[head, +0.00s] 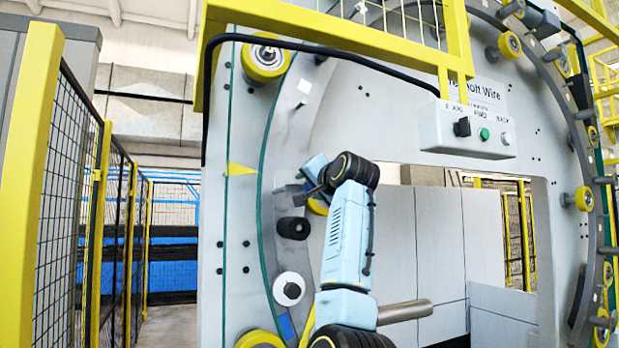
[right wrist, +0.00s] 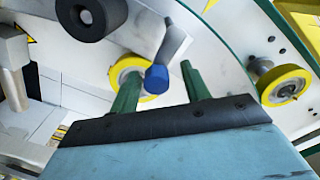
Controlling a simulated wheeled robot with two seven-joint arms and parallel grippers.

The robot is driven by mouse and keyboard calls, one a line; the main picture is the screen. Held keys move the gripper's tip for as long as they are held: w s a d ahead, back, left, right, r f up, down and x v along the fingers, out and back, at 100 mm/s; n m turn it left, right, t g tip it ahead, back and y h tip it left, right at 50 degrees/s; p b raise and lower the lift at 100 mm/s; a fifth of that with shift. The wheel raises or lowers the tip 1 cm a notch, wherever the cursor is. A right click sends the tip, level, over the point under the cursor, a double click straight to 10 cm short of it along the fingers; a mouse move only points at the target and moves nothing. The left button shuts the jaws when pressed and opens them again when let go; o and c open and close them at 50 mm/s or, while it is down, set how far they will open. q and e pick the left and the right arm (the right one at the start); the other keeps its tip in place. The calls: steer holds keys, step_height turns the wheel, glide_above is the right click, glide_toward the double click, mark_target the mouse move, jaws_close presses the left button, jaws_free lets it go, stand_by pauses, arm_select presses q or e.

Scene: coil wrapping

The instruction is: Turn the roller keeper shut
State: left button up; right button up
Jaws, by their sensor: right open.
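The keeper, a grey lever (right wrist: 172,45) with a blue end (right wrist: 156,79), shows in the right wrist view in front of a yellow-rimmed roller (right wrist: 120,68). My right gripper (right wrist: 158,73) is open, with its two green fingers apart. The blue end appears between the fingertips; I cannot tell whether they touch it. In the head view my right gripper (head: 303,188) is at the ring's left side, and a yellow roller (head: 318,207) is partly hidden behind it. The keeper is not clear in the head view. My left gripper is not in view.
A black cylinder (head: 293,228) and a white-faced roller (head: 289,289) stick out below the gripper. Another yellow roller (head: 264,60) is above. A control box (head: 467,130) hangs at upper right. A yellow-posted mesh fence (head: 85,190) stands at left.

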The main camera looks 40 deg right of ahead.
steer(key=shift+w+d, duration=0.1)
steer(key=shift+w, duration=0.3)
steer(key=shift+c, duration=0.4)
